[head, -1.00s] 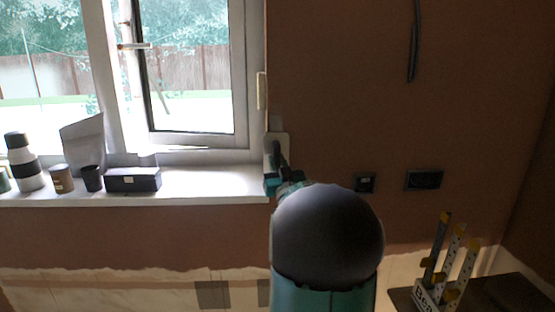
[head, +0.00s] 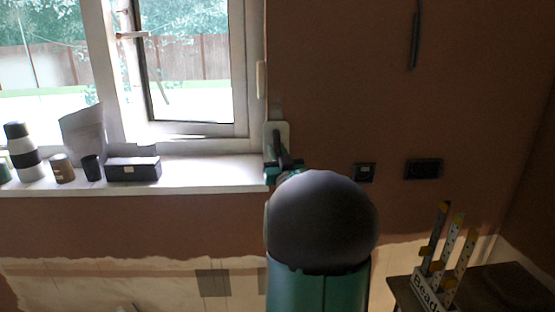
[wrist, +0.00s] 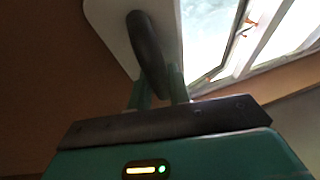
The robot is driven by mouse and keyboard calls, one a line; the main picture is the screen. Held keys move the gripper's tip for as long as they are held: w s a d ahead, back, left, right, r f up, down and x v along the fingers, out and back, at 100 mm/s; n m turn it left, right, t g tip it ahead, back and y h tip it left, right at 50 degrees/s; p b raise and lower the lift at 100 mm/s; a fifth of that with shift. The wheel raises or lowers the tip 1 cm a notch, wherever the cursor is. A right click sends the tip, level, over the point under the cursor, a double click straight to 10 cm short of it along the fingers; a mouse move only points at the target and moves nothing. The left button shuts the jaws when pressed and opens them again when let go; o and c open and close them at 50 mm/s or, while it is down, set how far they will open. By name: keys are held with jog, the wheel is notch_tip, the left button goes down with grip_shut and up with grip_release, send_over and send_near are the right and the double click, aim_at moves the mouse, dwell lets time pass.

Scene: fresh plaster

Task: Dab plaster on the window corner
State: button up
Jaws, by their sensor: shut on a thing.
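A trowel (head: 284,133) with a pale, round-cornered plate and a dark handle stands at the window's lower right corner (head: 257,147), in front of the wall edge. My gripper (head: 284,173) is shut on its handle, just above the right end of the sill. In the wrist view the plate fills the top left, and the dark handle (wrist: 146,50) runs down between the teal fingers (wrist: 160,97). I cannot tell whether the plate touches the wall. Its working face and any plaster on it are hidden. My rounded arm link hides the wall below.
The white sill (head: 215,172) holds a dark box (head: 133,170), a black cup (head: 92,167), a brown tub (head: 62,168), a bottle (head: 24,152) and a grey bag (head: 85,132). Sockets (head: 423,169) and a cable (head: 415,35) are on the right wall. A tool rack (head: 432,291) stands lower right.

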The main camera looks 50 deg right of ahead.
aim_at(277, 134)
jog(key=shift+r, duration=6.45)
grip_shut()
jog(key=shift+w+d+f, duration=0.1)
jog(key=shift+w+f, duration=0.05)
jog(key=shift+f, duration=5.95)
jog(key=shift+f, duration=1.95)
jog(key=s+a, duration=0.6)
jog(key=shift+a, duration=0.35)
